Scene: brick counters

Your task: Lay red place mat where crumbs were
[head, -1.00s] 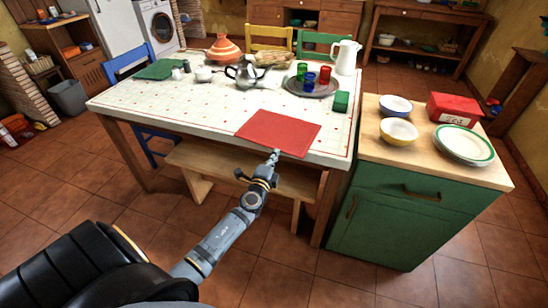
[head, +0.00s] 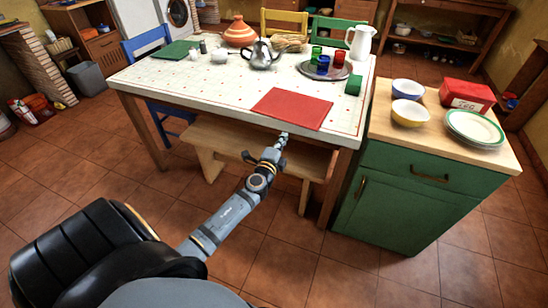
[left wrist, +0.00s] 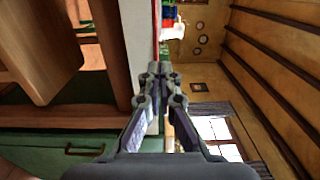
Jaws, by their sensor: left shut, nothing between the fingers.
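The red place mat (head: 292,109) lies flat on the table (head: 205,98) near its front edge, toward the right end. My left gripper (head: 283,138) is shut and empty, just in front of the table's front edge and below the mat in the head view. In the left wrist view its fingertips (left wrist: 160,68) meet in front of the sideways table edge. I see no crumbs on the bare tabletop. My right gripper is in neither view.
A bench (head: 215,138) sits below. A green cabinet (head: 400,215) with bowls and plates stands right.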

